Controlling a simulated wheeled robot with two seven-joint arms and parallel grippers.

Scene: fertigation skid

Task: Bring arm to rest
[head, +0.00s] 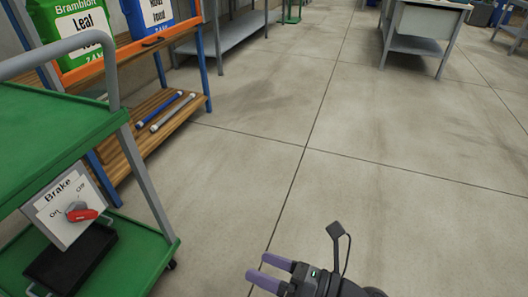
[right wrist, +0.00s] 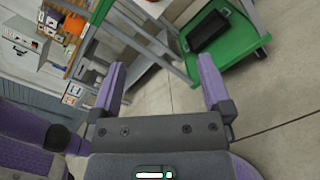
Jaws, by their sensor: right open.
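My right gripper (head: 268,270) shows at the bottom middle of the head view, over bare floor. Its two purple fingers are apart with nothing between them. In the right wrist view the gripper (right wrist: 160,85) is also open and empty, with the green cart and floor beyond its fingers. My left gripper does not show in the head view.
A green cart (head: 60,125) stands at the left, with a brake panel (head: 62,208) and its red knob (head: 82,212). A black tray (head: 72,262) lies on its lower shelf. Behind it is a wooden shelf rack (head: 140,112) with bags and tubes. A grey table (head: 425,22) stands far back. The middle floor is clear.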

